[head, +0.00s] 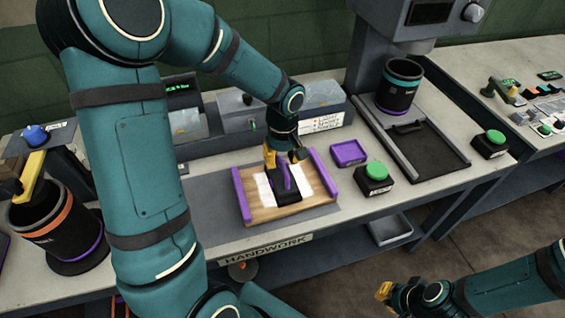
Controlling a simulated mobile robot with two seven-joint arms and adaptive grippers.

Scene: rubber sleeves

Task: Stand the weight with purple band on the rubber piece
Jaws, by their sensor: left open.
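My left gripper (284,156) has yellow fingertips and is open, pointing down over the back of a wooden board (263,215) with purple side rails. Just below the fingertips, a dark piece with an upright purple part (287,180) is on the board between white strips. I cannot tell which part of it is the weight with purple band and which is the rubber piece, nor whether the fingers touch it. My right gripper (384,291) is at the lower right, off the bench front; its finger opening is unclear.
A purple tray (348,153) and a green button box (374,180) stand right of the board. A dark cylinder (398,90) stands under the press at the back. A large orange-banded cylinder (45,228) is at left. My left arm hides much of the bench's left side.

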